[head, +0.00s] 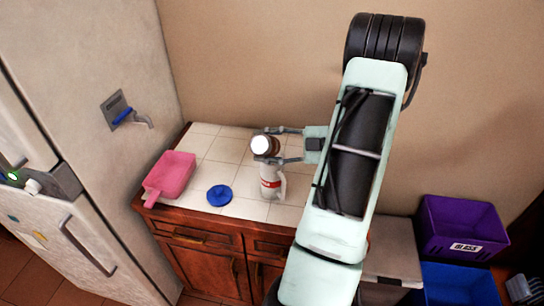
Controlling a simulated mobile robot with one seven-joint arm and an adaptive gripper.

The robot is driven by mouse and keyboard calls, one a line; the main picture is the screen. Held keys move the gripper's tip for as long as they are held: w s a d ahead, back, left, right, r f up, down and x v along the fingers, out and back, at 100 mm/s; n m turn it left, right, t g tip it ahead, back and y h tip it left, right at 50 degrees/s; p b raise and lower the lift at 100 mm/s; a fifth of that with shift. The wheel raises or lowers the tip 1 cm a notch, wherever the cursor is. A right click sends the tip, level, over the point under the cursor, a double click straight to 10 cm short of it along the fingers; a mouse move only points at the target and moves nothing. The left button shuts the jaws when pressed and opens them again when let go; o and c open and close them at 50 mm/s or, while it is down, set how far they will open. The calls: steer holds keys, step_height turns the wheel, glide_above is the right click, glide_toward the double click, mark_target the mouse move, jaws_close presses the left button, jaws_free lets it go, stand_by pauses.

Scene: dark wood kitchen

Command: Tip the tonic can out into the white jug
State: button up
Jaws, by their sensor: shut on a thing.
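My gripper (268,146) reaches in from the right, its two fingers closed around a can (264,144) with a bright white round end and a brownish side. I take this to be the tonic can; no label is readable. The white end faces the camera, and I cannot tell how far the can is tilted. The white jug (271,184), with a red band and a handle on its right, stands upright on the tiled counter. The can overlaps the jug's top in the head view, so the jug's mouth is hidden. I cannot tell if they touch.
A blue round object (219,195) and a pink dustpan-like scoop (171,175) lie left of the jug on the white tiled counter (222,150). A fridge (85,130) stands at left. Purple (458,228) and blue (455,284) bins are at lower right.

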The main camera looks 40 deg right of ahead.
steer(key=shift+w+d+r+m, duration=0.15)
steer(key=shift+d+r+m, duration=0.1)
steer(key=shift+m, duration=0.25)
stand_by(1.2)
steer(key=shift+f, duration=0.1)
steer(key=n, duration=0.1)
steer(key=a+f+n, duration=0.1)
steer(key=shift+s+a+f+n+h, duration=0.1)
steer(key=shift+s+a+n+h, duration=0.15)
steer(key=shift+s+n+h, duration=0.15)
steer(key=shift+f+n, duration=0.2)
steer(key=shift+n, duration=0.1)
steer(key=shift+a, duration=0.1)
